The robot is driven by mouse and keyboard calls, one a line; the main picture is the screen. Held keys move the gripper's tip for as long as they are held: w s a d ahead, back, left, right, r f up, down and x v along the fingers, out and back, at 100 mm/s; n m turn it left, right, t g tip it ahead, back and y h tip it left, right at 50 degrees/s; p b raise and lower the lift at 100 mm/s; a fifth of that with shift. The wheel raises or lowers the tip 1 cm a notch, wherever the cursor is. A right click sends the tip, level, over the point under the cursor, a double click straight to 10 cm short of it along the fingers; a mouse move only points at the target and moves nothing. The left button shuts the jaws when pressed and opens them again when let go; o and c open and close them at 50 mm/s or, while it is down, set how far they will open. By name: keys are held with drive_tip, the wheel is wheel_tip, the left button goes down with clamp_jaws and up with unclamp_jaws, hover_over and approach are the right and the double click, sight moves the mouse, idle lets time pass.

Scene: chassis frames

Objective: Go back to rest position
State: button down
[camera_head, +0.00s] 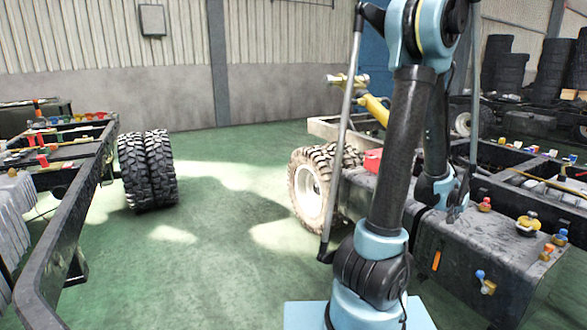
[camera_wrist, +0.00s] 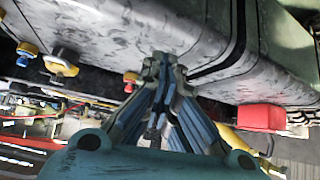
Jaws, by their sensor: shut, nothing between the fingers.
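My gripper (camera_head: 452,205) hangs at the end of my folded blue and black arm in the head view, near the top edge of a dark tank on the right chassis. In the wrist view my gripper (camera_wrist: 163,75) shows its fingertips together with nothing between them. Behind the tips is the grey scuffed tank (camera_wrist: 140,30). Whether the fingertips touch the tank cannot be told.
The tank (camera_head: 470,265) carries a yellow cap (camera_head: 527,224), a red cap (camera_head: 485,204) and a blue-handled valve (camera_head: 485,281). A wheel (camera_head: 308,190) stands left of my arm. Another chassis frame (camera_head: 62,235) stands at left. Green floor (camera_head: 215,230) between them is clear.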

drive_tip(key=a+r+n+y, duration=0.2)
drive_tip(key=a, duration=1.1)
drive_tip(key=a+r+n+y, duration=0.2)
drive_tip(key=a+n, duration=0.1)
drive_tip(key=a, duration=0.9)
drive_tip(key=s+a+f+n+g+y, duration=0.1)
drive_tip(key=s+a+n+g+y, duration=0.1)
drive_tip(key=s+a, duration=1.5)
drive_tip(key=n+g, duration=0.1)
drive_tip(key=n, duration=0.1)
drive_tip(key=shift+a+f+n+g+y, duration=0.25)
drive_tip(key=shift+f+n+g+y, duration=0.05)
drive_tip(key=shift+f+n, duration=0.1)
drive_tip(key=shift+s+d, duration=0.1)
